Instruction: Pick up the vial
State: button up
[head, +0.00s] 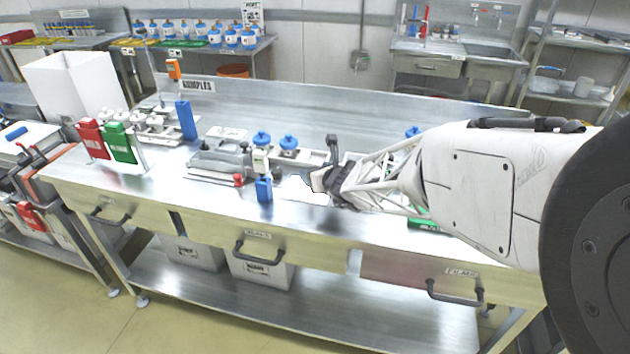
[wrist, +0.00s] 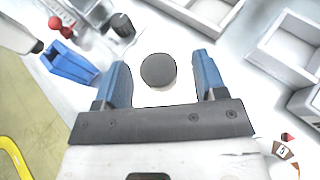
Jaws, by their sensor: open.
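In the wrist view a round dark grey cap (wrist: 158,70), with some white below it, shows from above between my fingers; it appears to be the vial. My gripper (wrist: 160,75) is open, with one blue finger on each side of the cap and a visible gap on both sides. In the head view my gripper (head: 316,181) is low over the front middle of the steel bench (head: 340,225). The vial cannot be clearly made out there against the bright bench top. How far my fingers reach down beside it is unclear.
White bottles with blue caps (head: 288,142) stand behind. Pale open trays (wrist: 285,45) lie at the wrist view's right.

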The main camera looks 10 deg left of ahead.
jog(key=shift+x, duration=1.45)
jog(key=c, duration=1.1)
jog(key=shift+r, duration=0.2)
jog(key=shift+r, duration=1.4)
jog(key=shift+s+d+r, duration=0.1)
jog(key=shift+s+r, duration=0.05)
jog(key=shift+r, duration=0.1)
jog(key=s+d+r, duration=0.1)
jog(key=s+d, duration=0.6)
jog(key=s, duration=0.6)
jog(key=shift+s+d, duration=0.25)
jog(key=shift+s, duration=0.15)
jog(key=shift+r, duration=0.2)
